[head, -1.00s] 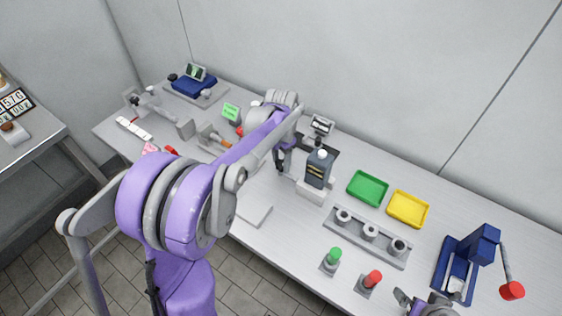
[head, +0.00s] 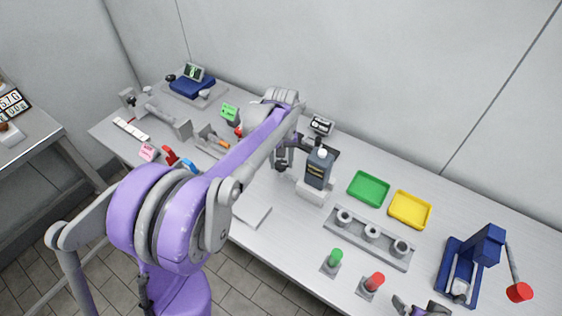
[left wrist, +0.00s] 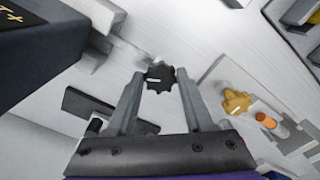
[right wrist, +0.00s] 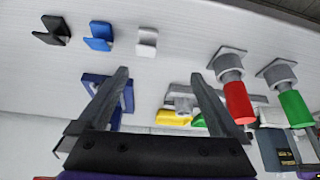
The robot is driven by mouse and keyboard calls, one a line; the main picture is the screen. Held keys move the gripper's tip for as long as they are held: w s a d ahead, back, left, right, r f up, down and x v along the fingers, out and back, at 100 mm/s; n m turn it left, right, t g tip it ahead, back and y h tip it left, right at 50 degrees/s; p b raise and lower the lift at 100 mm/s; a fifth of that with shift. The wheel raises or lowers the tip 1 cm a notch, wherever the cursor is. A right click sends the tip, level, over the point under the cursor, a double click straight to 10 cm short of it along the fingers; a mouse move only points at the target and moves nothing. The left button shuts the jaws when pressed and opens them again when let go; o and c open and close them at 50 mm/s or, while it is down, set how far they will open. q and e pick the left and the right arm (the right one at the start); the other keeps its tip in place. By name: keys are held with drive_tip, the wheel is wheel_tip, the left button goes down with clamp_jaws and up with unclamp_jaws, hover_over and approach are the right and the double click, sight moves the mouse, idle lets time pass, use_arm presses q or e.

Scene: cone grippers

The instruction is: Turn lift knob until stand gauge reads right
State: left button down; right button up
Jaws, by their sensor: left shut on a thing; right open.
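In the left wrist view, my left gripper (left wrist: 160,80) is shut on a black lobed knob (left wrist: 160,75) with a short white mark on its face.
A green tray (head: 368,188) and a yellow tray (head: 409,209) lie right of the bottle. In front are a grey holder with three rings (head: 408,263), a green-topped post (head: 335,257) and a red-topped post (head: 374,282). A blue press (head: 483,246) stands far right.

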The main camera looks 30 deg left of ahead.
sight(282, 165)
use_arm(q)
drive_tip(key=shift+n, duration=2.3)
use_arm(e)
drive_tip(key=shift+s+f, duration=0.1)
drive_tip(key=shift+f, duration=0.2)
use_arm(q)
drive_tip(key=shift+c, duration=1.5)
unclamp_jaws()
use_arm(e)
drive_tip(key=shift+r, duration=0.4)
use_arm(q)
wheel_tip(282, 165, up, 11)
drive_tip(key=shift+f, duration=0.1)
